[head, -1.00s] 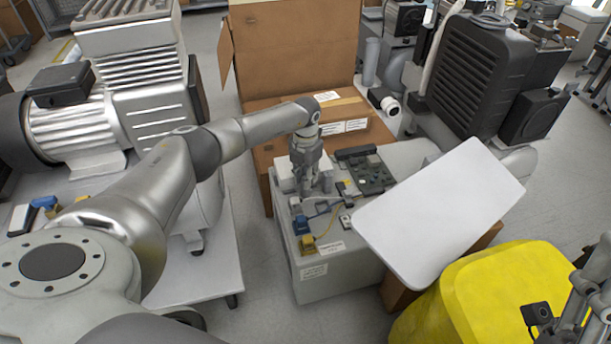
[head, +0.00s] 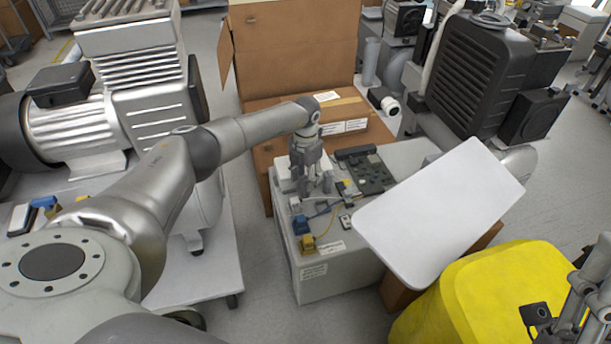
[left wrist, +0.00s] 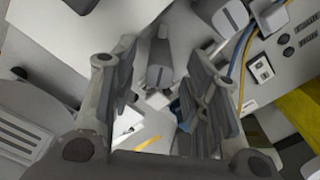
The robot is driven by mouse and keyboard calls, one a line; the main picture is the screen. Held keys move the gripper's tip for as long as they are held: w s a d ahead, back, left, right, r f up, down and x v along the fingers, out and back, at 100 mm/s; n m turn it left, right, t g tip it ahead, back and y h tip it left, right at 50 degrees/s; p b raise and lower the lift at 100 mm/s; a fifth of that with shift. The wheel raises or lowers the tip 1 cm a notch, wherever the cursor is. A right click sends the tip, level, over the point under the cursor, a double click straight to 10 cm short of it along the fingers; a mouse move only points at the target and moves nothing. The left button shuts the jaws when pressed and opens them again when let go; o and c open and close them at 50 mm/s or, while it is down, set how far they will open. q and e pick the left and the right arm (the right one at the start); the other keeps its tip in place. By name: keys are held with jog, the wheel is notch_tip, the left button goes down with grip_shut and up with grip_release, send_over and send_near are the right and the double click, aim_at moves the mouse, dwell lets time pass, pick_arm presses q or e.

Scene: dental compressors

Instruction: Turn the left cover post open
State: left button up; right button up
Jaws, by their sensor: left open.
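My left gripper (head: 312,190) points down over the back left part of the grey control box (head: 335,284). It is open, and its two fingers also show in the left wrist view (left wrist: 163,110). In that view a grey post (left wrist: 160,62) with a dark slot line on its end stands in the space between the fingers, with gaps on both sides. A second grey slotted post (left wrist: 231,17) stands outside the fingers at the upper right. In the head view the fingers largely hide the posts. My right gripper (head: 575,312) is at the lower right edge, partly cut off.
A circuit board (head: 368,175), a blue connector (head: 301,225) and a yellow connector (head: 307,245) sit on the box, with thin cables beside my left gripper. A white panel (head: 440,215) is to the right. A cardboard box (head: 290,45) stands behind, and a yellow bin (head: 500,290) is at the front right.

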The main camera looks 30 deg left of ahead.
aim_at(305, 178)
pick_arm(q)
notch_tip(305, 178, up, 12)
dwell(0.4)
jog(key=shift+f, duration=0.1)
dwell(0.4)
